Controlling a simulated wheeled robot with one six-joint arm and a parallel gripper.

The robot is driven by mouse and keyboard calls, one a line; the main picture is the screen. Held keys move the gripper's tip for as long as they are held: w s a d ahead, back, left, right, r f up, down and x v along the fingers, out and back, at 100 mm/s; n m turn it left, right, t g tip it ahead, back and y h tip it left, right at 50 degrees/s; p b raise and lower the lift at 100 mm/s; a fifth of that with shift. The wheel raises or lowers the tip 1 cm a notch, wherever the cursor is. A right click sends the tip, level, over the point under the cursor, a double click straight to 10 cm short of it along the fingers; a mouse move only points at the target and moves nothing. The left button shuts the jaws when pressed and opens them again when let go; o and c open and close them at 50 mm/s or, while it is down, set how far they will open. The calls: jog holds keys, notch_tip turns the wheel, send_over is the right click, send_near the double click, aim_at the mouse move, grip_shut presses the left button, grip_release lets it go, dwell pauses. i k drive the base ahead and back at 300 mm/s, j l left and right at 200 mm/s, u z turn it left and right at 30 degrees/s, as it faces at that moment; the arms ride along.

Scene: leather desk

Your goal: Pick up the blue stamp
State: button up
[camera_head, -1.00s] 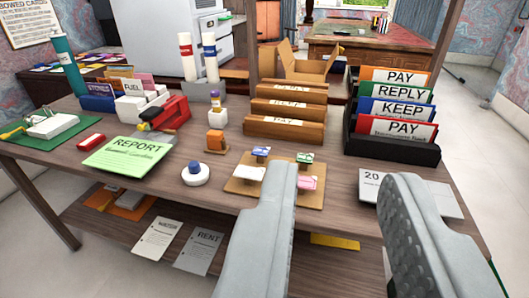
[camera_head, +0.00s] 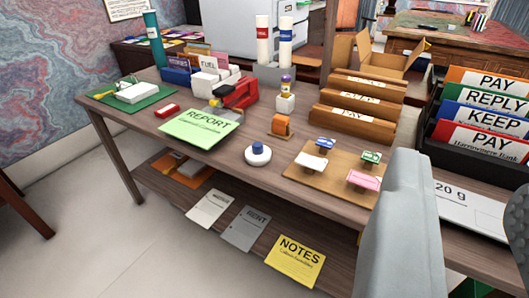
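The blue stamp (camera_head: 325,144) stands at the back left of a tan wooden board (camera_head: 318,181) on the desk. A white stamp (camera_head: 312,163), a green stamp (camera_head: 371,157) and a pink stamp (camera_head: 363,181) share the board. A round white object with a blue knob (camera_head: 258,154) sits left of the board. My gripper (camera_head: 467,178) is open, with its two grey fingers apart at the lower right. It holds nothing and is to the right of the board, apart from the blue stamp. The right finger is mostly cut off by the frame edge.
Wooden file racks (camera_head: 356,113) stand behind the board, and a black rack of folders (camera_head: 475,163) stands at the right. A green REPORT sheet (camera_head: 199,127), a red stapler-like object (camera_head: 240,91) and an orange item (camera_head: 281,126) lie to the left. A lower shelf holds yellow NOTES (camera_head: 296,260).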

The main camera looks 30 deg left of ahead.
aim_at(327, 143)
jog(key=i+j+z, duration=0.1)
jog(key=i+j, duration=0.2)
jog(key=j, duration=0.15)
jog(key=i+j+z, duration=0.1)
jog(key=i+j, duration=0.25)
jog(key=j, duration=0.15)
